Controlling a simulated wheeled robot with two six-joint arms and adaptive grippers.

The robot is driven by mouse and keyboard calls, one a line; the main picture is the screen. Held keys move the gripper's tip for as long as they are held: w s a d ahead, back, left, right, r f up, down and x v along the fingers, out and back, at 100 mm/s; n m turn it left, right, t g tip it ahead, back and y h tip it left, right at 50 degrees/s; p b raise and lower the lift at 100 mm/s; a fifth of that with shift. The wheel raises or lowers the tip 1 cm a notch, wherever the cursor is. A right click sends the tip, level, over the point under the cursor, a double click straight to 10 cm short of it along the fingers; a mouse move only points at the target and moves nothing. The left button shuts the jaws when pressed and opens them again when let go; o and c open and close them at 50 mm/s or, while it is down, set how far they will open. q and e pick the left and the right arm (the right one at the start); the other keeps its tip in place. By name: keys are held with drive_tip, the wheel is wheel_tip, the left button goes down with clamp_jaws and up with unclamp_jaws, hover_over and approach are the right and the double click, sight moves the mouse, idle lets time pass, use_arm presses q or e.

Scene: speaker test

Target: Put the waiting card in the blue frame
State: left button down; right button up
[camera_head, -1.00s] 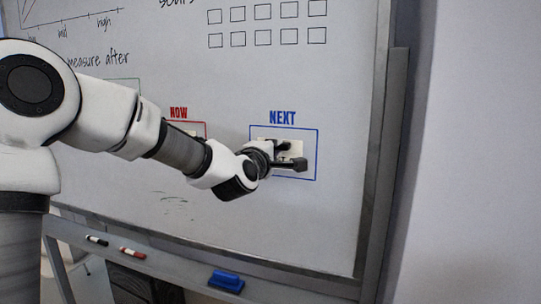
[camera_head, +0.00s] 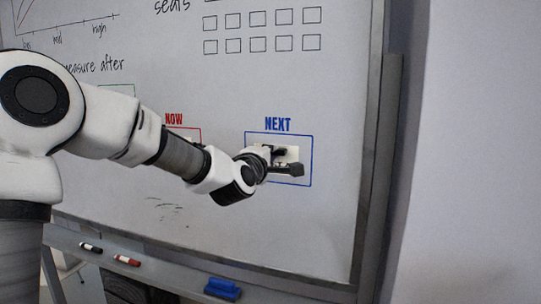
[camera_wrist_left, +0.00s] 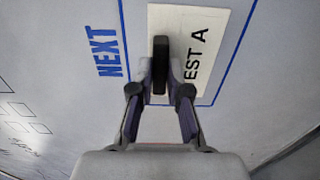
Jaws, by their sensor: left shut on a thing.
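The white card (camera_head: 294,152) stands inside the blue frame (camera_head: 312,162) under the word NEXT on the whiteboard. My left gripper (camera_head: 283,160) is in front of the card and hides part of it. In the left wrist view the card (camera_wrist_left: 215,30) reads "EST A", its first part hidden. It lies between the blue frame's lines (camera_wrist_left: 123,40). There my left gripper (camera_wrist_left: 160,88) is shut on a dark upright piece in front of the card, seemingly its grip. I cannot tell whether the card touches the board. My right gripper is not in view.
A red frame (camera_head: 200,130) marked NOW is left of the blue one, mostly behind my arm. The tray below holds a black marker (camera_head: 91,247), a red marker (camera_head: 127,260) and a blue eraser (camera_head: 222,288). The board's right edge (camera_head: 372,150) is close by.

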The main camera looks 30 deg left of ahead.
use_arm(q)
drive_tip(key=shift+w, duration=0.2)
drive_tip(key=c, duration=0.7)
unclamp_jaws()
drive_tip(key=shift+o, duration=0.2)
drive_tip(key=shift+s, duration=0.2)
drive_tip(key=p+v, duration=0.3)
drive_tip(key=v, duration=0.3)
drive_tip(key=shift+s, duration=0.4)
